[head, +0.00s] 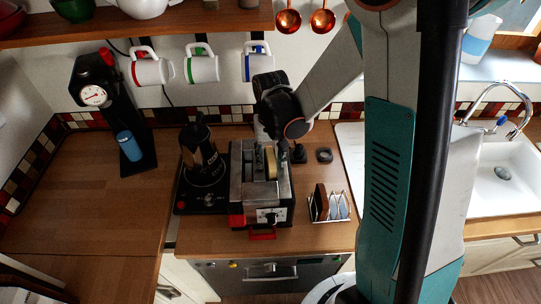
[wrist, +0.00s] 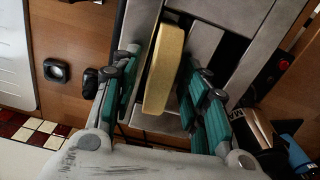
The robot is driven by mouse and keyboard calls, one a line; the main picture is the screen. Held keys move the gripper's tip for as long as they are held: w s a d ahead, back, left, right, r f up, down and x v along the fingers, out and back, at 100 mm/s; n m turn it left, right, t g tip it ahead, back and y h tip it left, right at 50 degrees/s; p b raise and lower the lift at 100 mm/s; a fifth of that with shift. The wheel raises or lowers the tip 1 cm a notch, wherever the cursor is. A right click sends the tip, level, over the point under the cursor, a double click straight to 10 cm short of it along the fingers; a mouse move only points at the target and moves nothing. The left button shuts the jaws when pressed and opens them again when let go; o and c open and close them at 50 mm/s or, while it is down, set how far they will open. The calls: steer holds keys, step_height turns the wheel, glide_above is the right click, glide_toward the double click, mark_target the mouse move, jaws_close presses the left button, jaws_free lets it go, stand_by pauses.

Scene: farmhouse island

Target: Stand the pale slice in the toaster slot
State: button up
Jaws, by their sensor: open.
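The pale slice (head: 271,163) stands on edge at the top of the toaster (head: 236,178), in line with a slot; in the wrist view the slice (wrist: 165,65) leans slightly. How deep its lower edge sits in the slot is hidden. The metal toaster top (wrist: 230,20) fills the middle of the wrist view, with a dark slot opening beside the slice. My gripper (wrist: 163,88) is open, with its teal-padded fingers on both sides of the slice. A gap shows on the right; on the left the finger is close, and I cannot tell whether it touches.
A moka pot (head: 201,160) is on the left. Mugs (head: 202,69) hang behind. A small dark ring (head: 324,155) lies at the back right.

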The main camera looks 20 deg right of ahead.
step_height(320, 180, up, 12)
stand_by(0.6)
steer(key=shift+f, duration=0.1)
